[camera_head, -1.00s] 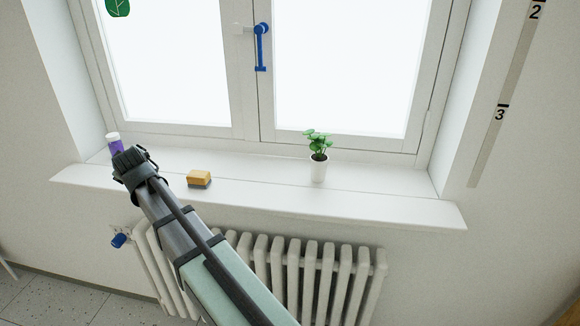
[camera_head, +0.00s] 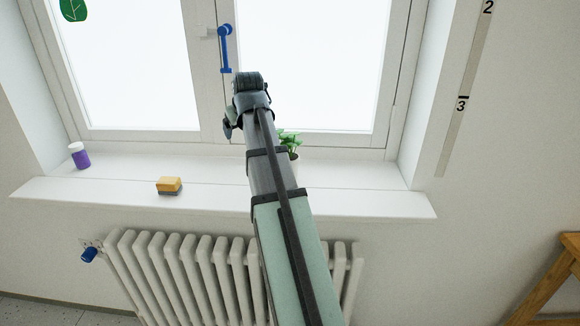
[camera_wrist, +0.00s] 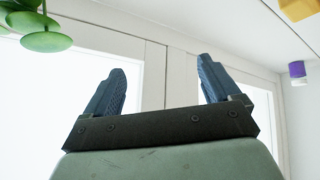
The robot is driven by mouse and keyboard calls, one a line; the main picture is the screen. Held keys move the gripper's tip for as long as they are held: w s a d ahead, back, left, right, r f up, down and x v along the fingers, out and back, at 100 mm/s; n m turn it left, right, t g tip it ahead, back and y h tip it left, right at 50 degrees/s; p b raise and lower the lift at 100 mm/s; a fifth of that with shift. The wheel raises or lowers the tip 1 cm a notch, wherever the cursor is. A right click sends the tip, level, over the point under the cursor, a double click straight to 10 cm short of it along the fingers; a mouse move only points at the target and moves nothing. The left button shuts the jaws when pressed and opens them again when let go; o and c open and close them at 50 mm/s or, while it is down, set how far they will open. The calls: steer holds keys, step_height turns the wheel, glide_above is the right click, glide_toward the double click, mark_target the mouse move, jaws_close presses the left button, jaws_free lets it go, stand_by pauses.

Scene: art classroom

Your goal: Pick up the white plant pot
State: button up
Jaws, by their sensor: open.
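The white plant pot (camera_head: 295,168) stands on the window sill in the head view, mostly hidden behind my arm. Its green round leaves (camera_head: 290,141) show just right of the arm. In the wrist view, large green leaves (camera_wrist: 46,42) show at the top left, and the pot cannot be made out. My gripper (camera_wrist: 162,84) is open, with two dark fingers apart and nothing between them. In the head view my arm's end is raised in front of the window, up and left of the plant; the fingers are not clear there.
A yellow sponge (camera_head: 169,184) and a purple bottle with a white cap (camera_head: 80,157) are on the sill (camera_head: 350,203) to the left. The window handle (camera_head: 225,50) is near my arm's end. A radiator (camera_head: 180,270) is below. The sill's right part is clear.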

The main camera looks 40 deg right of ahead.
mark_target(291, 139)
steer(key=s+d+r+m+g, duration=0.2)
steer(key=s+d+r+m, duration=0.15)
steer(key=s+d, duration=0.8)
steer(key=shift+n+y, duration=0.25)
steer(key=shift+y, duration=0.15)
steer(key=f, duration=0.2)
steer(key=w+f, duration=0.1)
steer(key=f, duration=0.1)
steer(key=w+f, duration=0.1)
steer(key=f, duration=0.2)
steer(key=shift+w+f, duration=0.1)
steer(key=shift+a+x, duration=0.1)
steer(key=shift+x, duration=1.2)
steer(key=shift+a+x, duration=0.15)
steer(key=shift+x, duration=1.15)
steer(key=shift+f, duration=0.1)
steer(key=shift+c, duration=0.3)
steer(key=c, duration=1.5)
steer(key=shift+c, duration=0.6)
